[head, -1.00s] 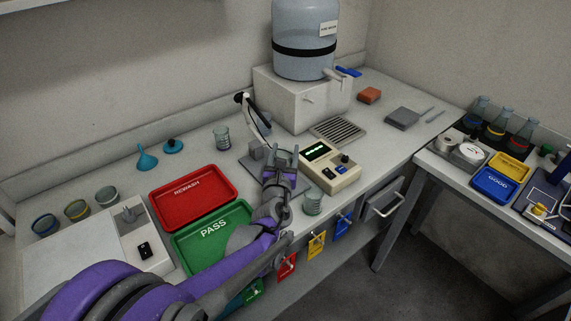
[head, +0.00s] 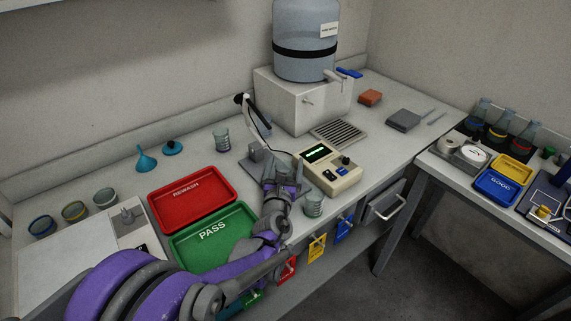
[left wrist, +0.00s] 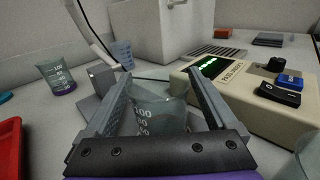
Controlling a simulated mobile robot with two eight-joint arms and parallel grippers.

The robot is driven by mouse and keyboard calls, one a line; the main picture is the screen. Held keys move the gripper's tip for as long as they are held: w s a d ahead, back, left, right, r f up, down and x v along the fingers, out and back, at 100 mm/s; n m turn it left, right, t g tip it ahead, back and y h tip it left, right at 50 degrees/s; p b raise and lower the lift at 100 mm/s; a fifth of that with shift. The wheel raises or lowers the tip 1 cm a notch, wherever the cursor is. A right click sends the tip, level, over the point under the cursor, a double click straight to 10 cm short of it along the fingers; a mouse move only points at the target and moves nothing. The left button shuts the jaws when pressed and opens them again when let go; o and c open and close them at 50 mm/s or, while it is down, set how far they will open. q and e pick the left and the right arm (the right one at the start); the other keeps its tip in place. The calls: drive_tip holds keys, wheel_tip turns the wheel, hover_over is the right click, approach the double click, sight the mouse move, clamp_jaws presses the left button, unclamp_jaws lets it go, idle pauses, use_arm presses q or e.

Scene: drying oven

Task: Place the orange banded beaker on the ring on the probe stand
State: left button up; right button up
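A clear graduated beaker (left wrist: 160,112) stands upright between the fingers of my left gripper (left wrist: 160,95) in the left wrist view. Both fingers lie close along its sides, and it appears gripped. Its band is hidden, so I cannot see its colour. In the head view my left gripper (head: 283,174) is low over the front of the grey probe stand (head: 251,168), left of the meter (head: 331,172). The ring is hidden behind the gripper and beaker, so I cannot tell whether the beaker touches it. My right gripper is out of view.
Another clear beaker (head: 313,205) stands close to the right of the gripper, near the bench edge. A beaker (head: 222,139) stands behind left. Red (head: 193,199) and green (head: 213,237) trays lie left. The probe's arm (head: 247,106) and cable rise behind the stand.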

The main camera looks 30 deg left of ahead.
use_arm(q)
drive_tip(key=shift+r, duration=0.2)
drive_tip(key=v, duration=0.7)
drive_tip(key=shift+s+d, duration=0.15)
drive_tip(key=shift+s, duration=0.1)
